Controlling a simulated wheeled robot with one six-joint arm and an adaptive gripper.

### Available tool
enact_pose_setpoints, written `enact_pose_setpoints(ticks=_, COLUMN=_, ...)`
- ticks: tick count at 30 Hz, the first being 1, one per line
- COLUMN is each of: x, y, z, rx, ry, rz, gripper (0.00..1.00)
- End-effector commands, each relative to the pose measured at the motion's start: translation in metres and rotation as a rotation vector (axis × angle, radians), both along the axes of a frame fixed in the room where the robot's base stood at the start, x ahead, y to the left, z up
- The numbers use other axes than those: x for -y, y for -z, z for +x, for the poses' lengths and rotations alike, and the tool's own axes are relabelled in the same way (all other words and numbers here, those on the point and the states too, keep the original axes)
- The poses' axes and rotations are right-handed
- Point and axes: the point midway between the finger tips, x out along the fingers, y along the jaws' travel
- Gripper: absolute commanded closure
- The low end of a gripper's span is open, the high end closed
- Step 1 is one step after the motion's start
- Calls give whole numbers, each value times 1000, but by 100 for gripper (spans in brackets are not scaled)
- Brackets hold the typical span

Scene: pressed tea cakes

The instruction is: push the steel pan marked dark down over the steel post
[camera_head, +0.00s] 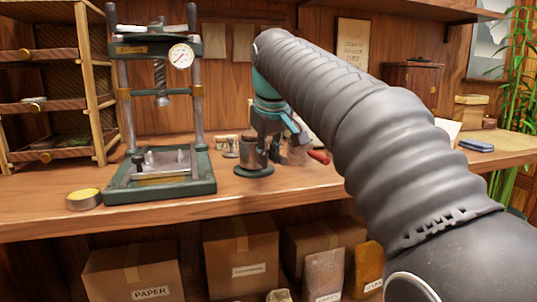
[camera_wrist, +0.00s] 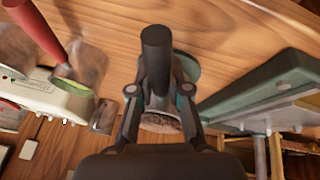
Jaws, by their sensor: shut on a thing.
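My gripper (camera_head: 273,128) hangs low over the worktop, right of the press. I cannot tell whether that cylinder is the post. A teal round base (camera_wrist: 187,68) shows behind it. A mottled round surface (camera_wrist: 160,124) shows between the fingers. The pan's marking is not readable, and how far it sits over the post is hidden.
A green press (camera_head: 160,190) with a gauge stands to the left. A yellow-topped tin (camera_head: 84,199) is at the front left. A red-handled tool (camera_head: 318,157) lies right of my gripper; a pale device (camera_wrist: 45,92) shows in the wrist view. Bare wood lies in front.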

Motion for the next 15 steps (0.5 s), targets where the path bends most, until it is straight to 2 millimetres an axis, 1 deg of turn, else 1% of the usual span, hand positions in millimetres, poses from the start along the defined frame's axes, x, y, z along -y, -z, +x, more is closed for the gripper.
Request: enact_pose_setpoints(ticks=15, x=0, y=9, z=0, rx=1, ry=0, rz=1, gripper=100)
